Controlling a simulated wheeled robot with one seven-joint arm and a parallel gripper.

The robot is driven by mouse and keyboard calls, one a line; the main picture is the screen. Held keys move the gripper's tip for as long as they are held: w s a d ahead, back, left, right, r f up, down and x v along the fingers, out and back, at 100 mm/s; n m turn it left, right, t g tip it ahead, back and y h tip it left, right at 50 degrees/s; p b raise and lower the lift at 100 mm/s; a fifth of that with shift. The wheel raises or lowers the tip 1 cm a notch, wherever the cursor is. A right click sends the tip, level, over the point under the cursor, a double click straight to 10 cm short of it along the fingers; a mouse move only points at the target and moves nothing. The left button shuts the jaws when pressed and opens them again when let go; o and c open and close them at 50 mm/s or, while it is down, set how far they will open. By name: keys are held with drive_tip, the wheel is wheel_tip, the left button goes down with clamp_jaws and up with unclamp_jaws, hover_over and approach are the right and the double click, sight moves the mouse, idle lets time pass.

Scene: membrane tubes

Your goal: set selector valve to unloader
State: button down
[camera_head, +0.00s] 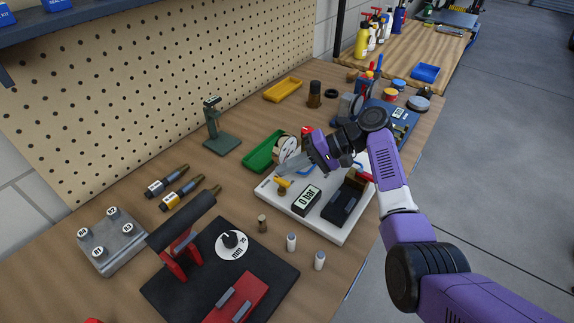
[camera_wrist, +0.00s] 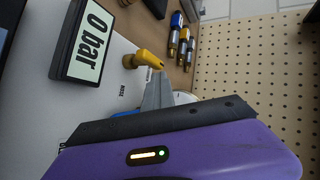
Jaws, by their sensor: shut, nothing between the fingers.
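The selector valve's yellow handle (camera_head: 284,183) stands on the white board (camera_head: 339,234), left of the "0 bar" display (camera_head: 306,199). In the wrist view the yellow handle (camera_wrist: 147,60) lies just beyond my fingertips, beside the display (camera_wrist: 88,42). One small label on the board in that view reads "HOSE"; another close to the handle is too small to read. My gripper (camera_head: 283,173) is shut and empty, its grey fingers pointing down at the handle. The fingertips (camera_wrist: 159,76) are very close to the handle's tip; I cannot tell if they touch.
A round gauge (camera_head: 286,149) and green tray (camera_head: 264,152) stand behind the fingers. A black block (camera_head: 342,205) sits right of the display. Small cylinders (camera_head: 291,242) stand in front of the board. A pegboard (camera_head: 150,85) backs the bench.

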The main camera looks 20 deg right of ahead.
drive_tip(key=shift+s+a+f+g, duration=0.25)
drive_tip(key=shift+s+f+g, duration=0.05)
drive_tip(key=shift+s, duration=0.3)
drive_tip(key=v, duration=0.5)
drive_tip(key=w+b+v, duration=0.1)
drive_tip(key=v, duration=0.2)
drive_tip(key=shift+s+d+r, duration=0.1)
drive_tip(key=shift+d+r, duration=0.05)
